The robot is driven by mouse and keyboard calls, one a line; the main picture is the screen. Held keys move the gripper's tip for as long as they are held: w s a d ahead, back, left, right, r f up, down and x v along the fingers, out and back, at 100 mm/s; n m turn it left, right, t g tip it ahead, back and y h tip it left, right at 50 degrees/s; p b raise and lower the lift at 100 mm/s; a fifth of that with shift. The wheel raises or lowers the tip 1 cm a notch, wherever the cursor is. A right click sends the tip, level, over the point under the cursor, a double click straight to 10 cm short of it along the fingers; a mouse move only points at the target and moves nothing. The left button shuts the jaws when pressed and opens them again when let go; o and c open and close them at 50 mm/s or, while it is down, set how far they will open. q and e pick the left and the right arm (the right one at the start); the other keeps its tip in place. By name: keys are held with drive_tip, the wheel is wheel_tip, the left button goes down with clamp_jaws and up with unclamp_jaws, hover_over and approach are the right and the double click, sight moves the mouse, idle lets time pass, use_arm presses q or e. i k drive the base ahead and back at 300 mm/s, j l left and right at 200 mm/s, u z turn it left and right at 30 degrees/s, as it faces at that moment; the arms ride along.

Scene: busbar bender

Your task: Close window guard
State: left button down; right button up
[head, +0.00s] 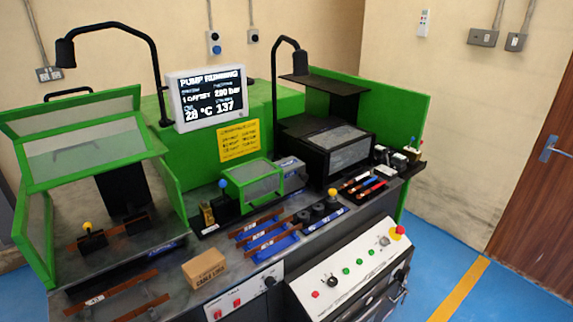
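No part labelled as the window guard can be read in the head view, so I cannot tell which guard the task names. A large green-framed guard with clear panels (82,139) stands at the left, its upper panel tilted up and back above the work area. A small green-framed box with a clear window (254,185) sits mid-bench and looks lowered. A black box with a clear window (349,153) stands at the right, under a raised dark plate (325,84). Neither of my grippers is in view.
A cardboard box (204,268) sits at the bench's front edge. Copper bars lie on a blue tray (271,246). A control panel (349,267) with a red emergency button slopes at the front. A screen (206,97) reads "PUMP RUNNING". Blue floor (445,270) is clear at right.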

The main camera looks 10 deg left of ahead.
sight(49, 106)
drive_tip(key=k+j+u, duration=0.5)
drive_tip(key=u, duration=0.2)
drive_tip(key=j, duration=0.1)
